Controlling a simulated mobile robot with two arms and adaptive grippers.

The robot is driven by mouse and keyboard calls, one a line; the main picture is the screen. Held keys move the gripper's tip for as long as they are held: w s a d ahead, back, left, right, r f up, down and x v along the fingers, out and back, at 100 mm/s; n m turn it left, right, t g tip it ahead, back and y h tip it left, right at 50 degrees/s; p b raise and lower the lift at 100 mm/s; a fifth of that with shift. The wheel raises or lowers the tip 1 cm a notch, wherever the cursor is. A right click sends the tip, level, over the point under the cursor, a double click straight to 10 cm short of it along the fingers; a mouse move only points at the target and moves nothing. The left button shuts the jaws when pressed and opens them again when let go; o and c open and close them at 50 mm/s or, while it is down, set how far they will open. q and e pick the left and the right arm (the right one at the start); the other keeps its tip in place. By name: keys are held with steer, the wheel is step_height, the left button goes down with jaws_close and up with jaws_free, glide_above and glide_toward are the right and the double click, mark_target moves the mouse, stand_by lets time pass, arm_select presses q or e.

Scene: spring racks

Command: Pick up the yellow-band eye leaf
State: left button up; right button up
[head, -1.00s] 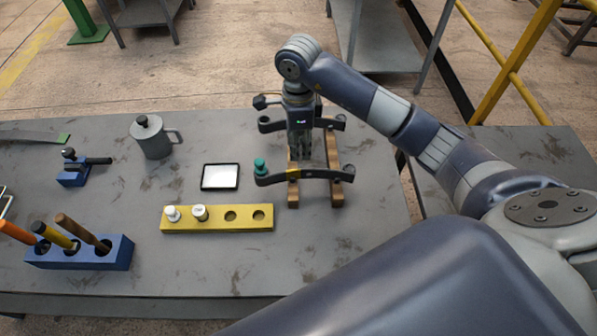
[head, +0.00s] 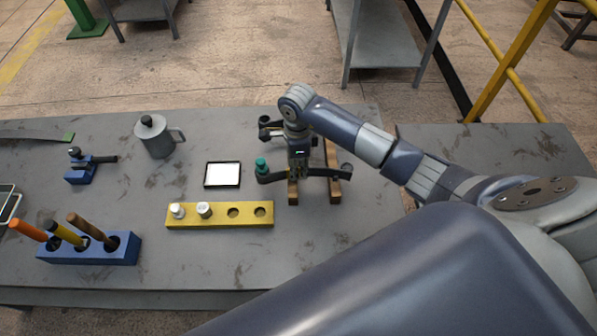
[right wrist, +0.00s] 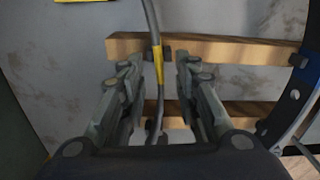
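The yellow-band eye leaf (head: 325,172) is a dark curved strip lying across two wooden bars, at the front of the rack in the head view. A green piece sits at its left end. In the right wrist view the leaf (right wrist: 150,20) runs between my fingers, with its yellow band showing. My right gripper (head: 299,174) is down at the leaf, and its fingers cover part of it. In the right wrist view this gripper (right wrist: 158,64) is open, one finger each side of the leaf, with gaps visible. My left gripper is not in view.
Other dark leaves (head: 268,134) lie behind on the wooden bars (head: 334,190). A yellow block with holes (head: 220,222), a white-faced tablet (head: 222,175), a grey can (head: 157,142) and a blue tool block (head: 90,254) stand to the left. The front right tabletop is clear.

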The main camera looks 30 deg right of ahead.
jaws_close()
steer(key=shift+w+r, duration=0.1)
steer(key=shift+w, duration=0.05)
steer(key=shift+r, duration=0.15)
